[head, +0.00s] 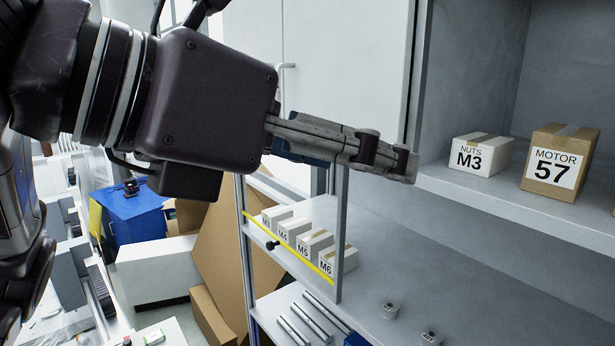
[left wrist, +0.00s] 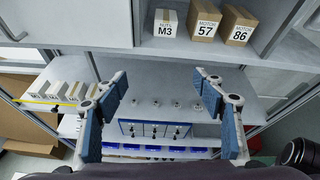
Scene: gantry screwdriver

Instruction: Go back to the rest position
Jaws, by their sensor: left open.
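My left gripper (head: 412,163) reaches in from the left in the head view, in front of the cabinet and at about the height of its upper shelf. In the left wrist view my left gripper (left wrist: 160,85) has its two blue-padded fingers spread wide with nothing between them. It touches no box that I can see. My right gripper is not in either view.
The upper shelf (head: 560,222) holds a white NUTS M3 box (head: 482,154), a brown MOTOR 57 box (head: 558,163) and a MOTOR 86 box (left wrist: 238,26). Several small white boxes (head: 314,243) stand lower, behind a yellow strip. A cabinet post (head: 340,235) stands below my gripper.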

